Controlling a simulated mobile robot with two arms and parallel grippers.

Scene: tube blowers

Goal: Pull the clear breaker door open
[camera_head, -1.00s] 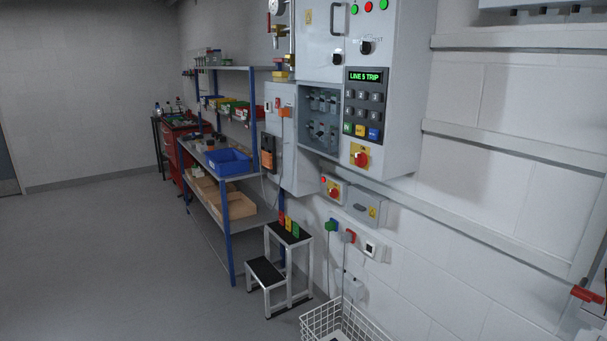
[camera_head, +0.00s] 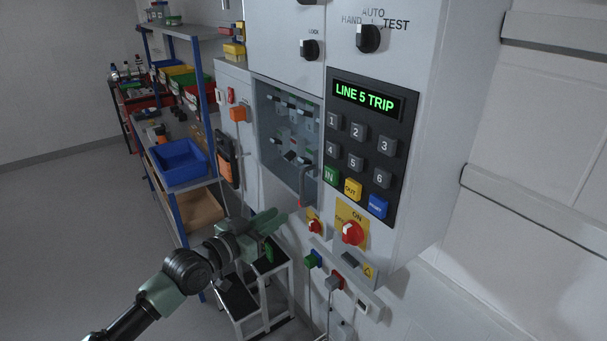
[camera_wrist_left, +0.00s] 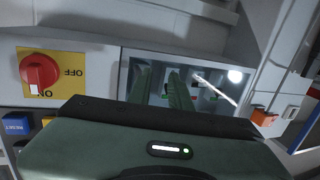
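The clear breaker door (camera_head: 271,124) is shut over a recessed bay of several breakers in the grey cabinet. A dark bar handle (camera_head: 304,186) stands at its lower right corner. My left gripper (camera_head: 278,219) is below and a little left of the handle, apart from it and empty. In the left wrist view, which is turned upside down, its two green fingers (camera_wrist_left: 164,88) are spread with a gap and point towards the clear door (camera_wrist_left: 208,84), which shows glare. The handle cannot be made out there. My right gripper is not in view.
Right of the door are a keypad panel (camera_head: 372,145) reading "LINE 5 TRIP" and a red rotary switch (camera_head: 352,233). A smaller red switch (camera_head: 314,226) sits below the handle. A step stool (camera_head: 243,308) stands under my left arm. Shelves with a blue bin (camera_head: 180,162) stand left.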

